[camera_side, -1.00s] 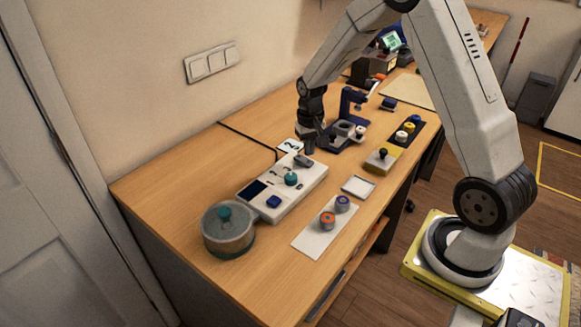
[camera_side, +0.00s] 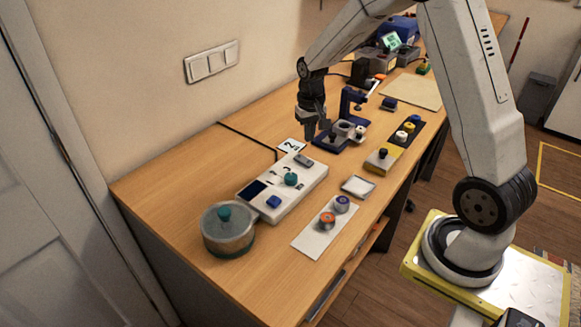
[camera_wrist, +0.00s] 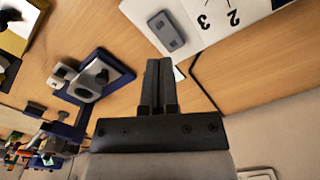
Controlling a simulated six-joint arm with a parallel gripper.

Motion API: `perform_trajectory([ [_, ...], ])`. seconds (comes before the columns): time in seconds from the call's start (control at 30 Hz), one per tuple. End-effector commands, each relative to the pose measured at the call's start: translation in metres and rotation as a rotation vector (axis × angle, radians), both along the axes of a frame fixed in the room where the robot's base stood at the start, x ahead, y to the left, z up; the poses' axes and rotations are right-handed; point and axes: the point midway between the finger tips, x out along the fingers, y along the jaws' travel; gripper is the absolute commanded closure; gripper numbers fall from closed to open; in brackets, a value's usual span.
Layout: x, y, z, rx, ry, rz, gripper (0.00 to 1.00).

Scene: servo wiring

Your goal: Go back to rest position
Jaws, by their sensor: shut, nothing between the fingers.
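My gripper (camera_side: 309,135) is above the desk, just beyond the far end of the white control panel (camera_side: 262,207). Its fingers are shut and empty, and they also show together in the wrist view (camera_wrist: 160,70). In the wrist view the grey switch (camera_wrist: 166,31) lies apart from the fingertips.
A blue stand (camera_side: 350,115) stands close right of my gripper. A round lidded pot (camera_side: 228,230) is at the near end of the wooden desk.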

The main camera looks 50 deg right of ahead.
Motion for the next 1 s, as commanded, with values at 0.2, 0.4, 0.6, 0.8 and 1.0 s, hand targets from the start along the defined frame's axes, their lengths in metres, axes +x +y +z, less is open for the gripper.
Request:
perform_trajectory([
  [0.2,0.0,0.0,0.0,-0.001,-0.001,0.001,1.0],
  [0.4,-0.006,0.012,0.003,-0.004,-0.014,0.034,1.0],
  [0.6,-0.024,0.044,0.01,-0.017,-0.052,0.128,1.0],
  [0.8,-0.058,0.086,0.017,-0.034,-0.111,0.264,1.0],
  [1.0,-0.097,0.121,0.019,-0.049,-0.171,0.4,1.0],
])
